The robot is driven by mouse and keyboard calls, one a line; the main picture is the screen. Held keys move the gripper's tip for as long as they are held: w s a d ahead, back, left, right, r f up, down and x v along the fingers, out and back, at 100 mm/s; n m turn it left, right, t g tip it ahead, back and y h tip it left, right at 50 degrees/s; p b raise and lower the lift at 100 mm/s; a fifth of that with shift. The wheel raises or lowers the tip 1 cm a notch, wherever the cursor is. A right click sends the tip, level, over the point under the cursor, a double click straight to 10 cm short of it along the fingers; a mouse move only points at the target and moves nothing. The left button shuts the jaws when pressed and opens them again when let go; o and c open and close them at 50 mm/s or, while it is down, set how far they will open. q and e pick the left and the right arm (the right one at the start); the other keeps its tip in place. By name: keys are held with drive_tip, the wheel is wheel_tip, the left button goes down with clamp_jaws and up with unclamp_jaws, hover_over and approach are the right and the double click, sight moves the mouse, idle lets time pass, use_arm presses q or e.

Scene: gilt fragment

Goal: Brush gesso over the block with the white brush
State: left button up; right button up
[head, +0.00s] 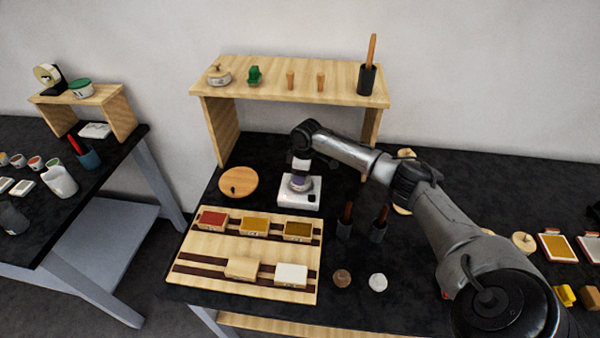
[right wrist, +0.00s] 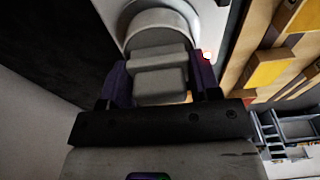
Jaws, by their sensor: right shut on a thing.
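My right gripper (head: 300,170) is low over a small white appliance (head: 312,200) on the black table, shut on a pale grey lid or pot part. In the right wrist view, its purple-edged fingers (right wrist: 160,88) flank this grey blocky part (right wrist: 158,75), with a round pale rim (right wrist: 160,22) beyond. I cannot tell whether it is lifted. A wooden board (head: 215,279) holds several blocks; a plain pale one (head: 243,268) and a white one (head: 290,275) are in the front row. Two dark holders (head: 345,229) (head: 377,232) hold brushes, handles up; bristles are hidden. My left gripper is out of view.
A round wooden disc (head: 238,181) lies left of the appliance. A wooden shelf (head: 290,78) stands behind, carrying a pot and a brush holder. A brown disc (head: 342,278) and a white disc (head: 378,282) lie right of the board.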

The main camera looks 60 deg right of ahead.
drive_tip(key=shift+f+p, duration=0.15)
drive_tip(key=shift+p, duration=0.15)
idle(0.8)
idle(0.4)
drive_tip(key=shift+s+a+r+p, duration=0.1)
drive_tip(key=shift+r+p, duration=0.75)
drive_tip(key=shift+p, duration=0.15)
drive_tip(key=shift+r+p, duration=0.95)
drive_tip(key=shift+p, duration=0.05)
wheel_tip(320, 180, up, 4)
drive_tip(key=p, duration=0.4)
drive_tip(key=shift+f, duration=0.15)
